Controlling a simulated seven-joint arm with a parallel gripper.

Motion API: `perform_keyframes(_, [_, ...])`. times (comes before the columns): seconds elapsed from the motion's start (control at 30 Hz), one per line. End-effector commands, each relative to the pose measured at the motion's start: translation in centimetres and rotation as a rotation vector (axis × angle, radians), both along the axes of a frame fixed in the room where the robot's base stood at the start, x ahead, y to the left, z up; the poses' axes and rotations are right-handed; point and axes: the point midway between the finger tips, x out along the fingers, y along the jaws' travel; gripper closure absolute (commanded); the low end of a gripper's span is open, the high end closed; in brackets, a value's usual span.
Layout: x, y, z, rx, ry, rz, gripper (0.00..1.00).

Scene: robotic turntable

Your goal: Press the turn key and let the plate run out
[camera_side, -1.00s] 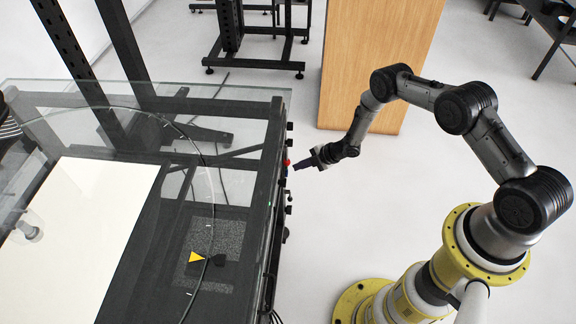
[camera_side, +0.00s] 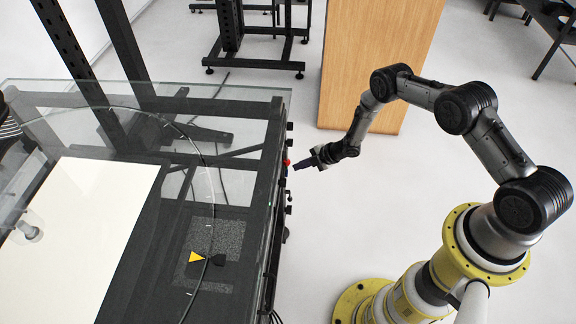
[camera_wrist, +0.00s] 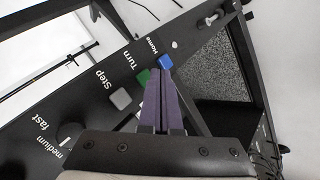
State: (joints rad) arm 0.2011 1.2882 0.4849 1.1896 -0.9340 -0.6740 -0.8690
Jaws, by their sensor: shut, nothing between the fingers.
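My gripper (camera_side: 297,166) is shut and empty, close beside the control panel on the table's right edge. In the wrist view its purple fingers (camera_wrist: 155,74) point at the panel, with their tips at the green turn key (camera_wrist: 142,77) and partly in front of it. I cannot tell whether they touch it. The glass plate (camera_side: 110,120) lies on the dark table, with a glass bulb-like object (camera_side: 28,232) on it at the left. A yellow triangle marker (camera_side: 196,257) sits near the plate's rim.
On the panel, a blue key (camera_wrist: 166,61) by "Home" and a grey key (camera_wrist: 121,98) by "Step" flank the green one. A speed knob (camera_wrist: 70,134) is at the lower left. A red button (camera_side: 287,162) sits close to the fingertips. A wooden cabinet (camera_side: 375,60) stands behind the arm.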

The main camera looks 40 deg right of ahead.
Motion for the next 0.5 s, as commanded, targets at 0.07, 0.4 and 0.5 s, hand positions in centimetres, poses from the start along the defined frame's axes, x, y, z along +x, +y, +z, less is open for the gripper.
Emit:
perform_keyframes(0.07, [0.08, 0.08, 0.00, -0.001, 0.000, 0.001, 1.00])
perform_keyframes(0.4, [0.63, 0.60, 0.01, 0.000, 0.000, 0.000, 1.00])
perform_keyframes(0.5, [0.62, 0.59, 0.01, 0.000, 0.000, 0.000, 1.00])
